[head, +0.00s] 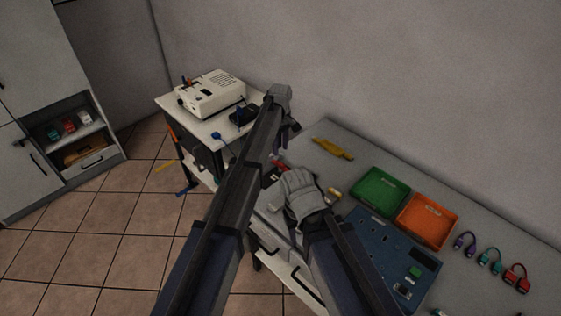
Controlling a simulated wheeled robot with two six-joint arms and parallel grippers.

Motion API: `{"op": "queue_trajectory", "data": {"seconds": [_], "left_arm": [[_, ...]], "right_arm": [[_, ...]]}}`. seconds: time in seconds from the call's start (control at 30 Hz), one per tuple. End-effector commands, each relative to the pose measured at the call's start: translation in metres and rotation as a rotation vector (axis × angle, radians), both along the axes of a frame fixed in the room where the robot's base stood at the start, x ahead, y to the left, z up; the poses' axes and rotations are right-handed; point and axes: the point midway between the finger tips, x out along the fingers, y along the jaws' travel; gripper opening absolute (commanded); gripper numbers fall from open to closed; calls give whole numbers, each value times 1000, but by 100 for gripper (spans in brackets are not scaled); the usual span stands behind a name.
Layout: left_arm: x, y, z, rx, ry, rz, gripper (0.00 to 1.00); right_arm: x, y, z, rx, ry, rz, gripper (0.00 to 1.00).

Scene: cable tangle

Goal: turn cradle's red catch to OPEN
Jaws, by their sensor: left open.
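My left arm reaches up across the middle of the head view. Its gripper (288,112) is open above the gap between the white cart and the workbench, with its fingers largely hidden. A small red part (278,162) shows between my two arms near the bench's left end. It may be the cradle's red catch, but the cradle around it is mostly hidden and its setting cannot be read. My right gripper (303,190) is over the bench's left part, close to the red part; its fingers are not clear.
A white cart (170,101) bears a beige machine (211,93) and a dark device (243,115). The grey workbench (480,215) holds a yellow tool (333,148), a green tray (357,201), an orange tray (403,237), a blue panel (372,246) and coloured cables (490,259). Tiled floor lies left.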

Motion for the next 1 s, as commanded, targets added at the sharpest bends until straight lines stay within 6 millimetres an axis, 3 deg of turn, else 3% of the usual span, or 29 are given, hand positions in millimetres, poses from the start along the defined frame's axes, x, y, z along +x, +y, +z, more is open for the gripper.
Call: {"op": "queue_trajectory", "data": {"seconds": [0.53,0.97,1.0], "left_arm": [[0,0,-67,0,0,-2,48],[0,0,-73,0,0,-2,48],[0,0,-73,0,0,-2,43]], "right_arm": [[0,0,-67,0,0,0,50],[0,0,-73,0,0,0,50],[0,0,-73,0,0,0,50]]}}
